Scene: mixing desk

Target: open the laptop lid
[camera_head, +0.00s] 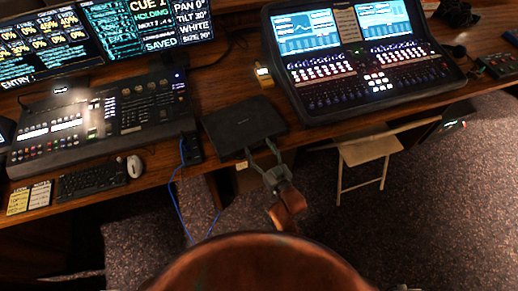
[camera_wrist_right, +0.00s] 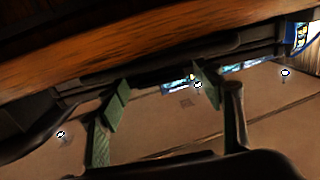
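The laptop (camera_head: 243,125) is a dark, flat slab lying with its lid closed on the wooden desk, near the front edge at the middle of the head view. My right gripper (camera_head: 260,150) is at the laptop's front edge, with its two fingers spread apart. In the right wrist view its green-padded fingers (camera_wrist_right: 161,95) also stand wide apart, with nothing held between them. I cannot tell whether a fingertip touches the lid. My left gripper is not in view.
A lighting console (camera_head: 97,118) stands left of the laptop, with a keyboard (camera_head: 92,180) and white mouse (camera_head: 134,166) before it. A large mixing console (camera_head: 365,70) stands to the right. A small yellow-topped device (camera_head: 264,76) sits behind. A folding chair (camera_head: 368,150) stands below the desk edge.

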